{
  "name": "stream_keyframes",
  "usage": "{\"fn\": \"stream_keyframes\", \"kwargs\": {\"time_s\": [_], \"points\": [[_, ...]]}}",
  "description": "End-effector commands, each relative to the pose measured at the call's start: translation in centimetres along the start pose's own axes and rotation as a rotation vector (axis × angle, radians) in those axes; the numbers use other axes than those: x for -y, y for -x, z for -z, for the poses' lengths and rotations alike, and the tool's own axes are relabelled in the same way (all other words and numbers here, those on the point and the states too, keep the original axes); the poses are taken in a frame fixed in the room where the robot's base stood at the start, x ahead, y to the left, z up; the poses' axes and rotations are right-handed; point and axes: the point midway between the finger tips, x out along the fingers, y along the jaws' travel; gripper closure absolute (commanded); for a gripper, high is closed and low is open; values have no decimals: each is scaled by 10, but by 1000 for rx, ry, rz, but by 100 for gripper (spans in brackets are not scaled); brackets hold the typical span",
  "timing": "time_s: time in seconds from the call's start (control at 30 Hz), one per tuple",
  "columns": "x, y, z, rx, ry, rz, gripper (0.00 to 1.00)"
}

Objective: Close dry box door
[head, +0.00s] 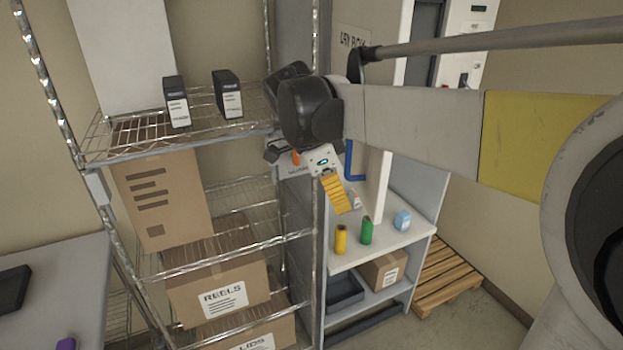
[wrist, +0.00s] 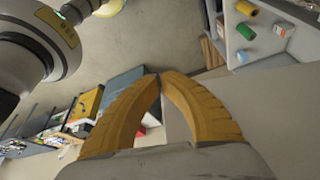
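A white door panel (head: 377,185) with a blue handle (head: 349,160) shows below the arm, nearly edge-on, so the door appears to stand open. My gripper (head: 341,208) has yellow fingers and hangs just left of the door and handle. In the wrist view the fingertips (wrist: 161,76) meet, with nothing seen between them. I cannot tell whether the gripper touches the door.
A wire rack (head: 235,245) with cartons is close on the left. A wooden pallet (head: 450,272) lies on the floor at right.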

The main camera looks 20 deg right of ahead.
Motion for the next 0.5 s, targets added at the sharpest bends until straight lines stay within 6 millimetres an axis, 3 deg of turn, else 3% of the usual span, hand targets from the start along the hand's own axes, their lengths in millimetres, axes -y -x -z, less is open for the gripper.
{"fn": "stream_keyframes", "kwargs": {"time_s": [0.1, 0.3, 0.5], "points": [[0, -21, 3, 0, -2, -1, 100], [0, -29, 30, 0, -1, -1, 100], [0, -33, 37, 0, 1, 0, 100]]}}
